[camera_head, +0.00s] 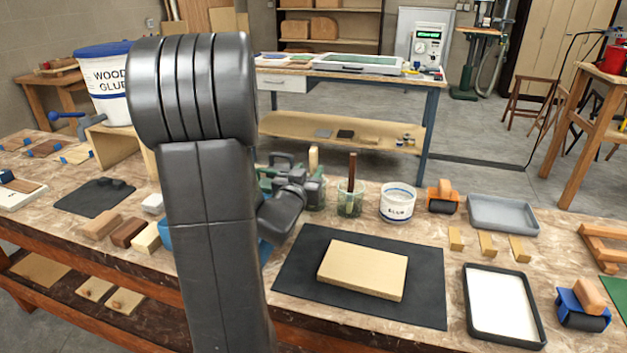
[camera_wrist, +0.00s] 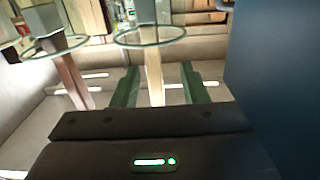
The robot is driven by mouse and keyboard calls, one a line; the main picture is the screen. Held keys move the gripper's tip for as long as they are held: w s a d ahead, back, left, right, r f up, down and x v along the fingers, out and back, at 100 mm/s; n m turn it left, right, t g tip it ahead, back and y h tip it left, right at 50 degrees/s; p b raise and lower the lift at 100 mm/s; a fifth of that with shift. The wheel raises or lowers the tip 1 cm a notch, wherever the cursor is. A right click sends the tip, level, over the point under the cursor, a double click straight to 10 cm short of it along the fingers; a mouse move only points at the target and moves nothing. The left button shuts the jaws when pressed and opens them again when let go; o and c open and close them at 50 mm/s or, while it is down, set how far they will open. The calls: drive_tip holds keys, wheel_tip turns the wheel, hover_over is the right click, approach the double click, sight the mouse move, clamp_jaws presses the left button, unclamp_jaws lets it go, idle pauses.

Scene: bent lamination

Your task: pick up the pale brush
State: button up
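The pale brush (camera_head: 314,158) stands upright in a glass jar, its light wooden handle showing above my gripper in the head view. In the wrist view its handle (camera_wrist: 154,78) lies between my gripper's two green fingers (camera_wrist: 158,88), with a gap on each side. My gripper is open and holds nothing. In the head view my gripper (camera_head: 308,188) is partly hidden behind my dark arm and covers much of the pale brush's jar. The jar's rim (camera_wrist: 150,45) shows in the wrist view.
A dark brown brush (camera_head: 352,168) stands in a glass jar (camera_head: 350,203) just right. A white glue pot (camera_head: 397,203) stands beyond it. A wooden block (camera_head: 363,269) lies on a black mat (camera_head: 425,295) in front. My arm hides part of the bench.

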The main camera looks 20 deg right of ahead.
sight(316, 163)
drive_tip(key=x, duration=0.4)
drive_tip(key=shift+d, duration=0.45)
drive_tip(key=shift+c, duration=0.2)
clamp_jaws()
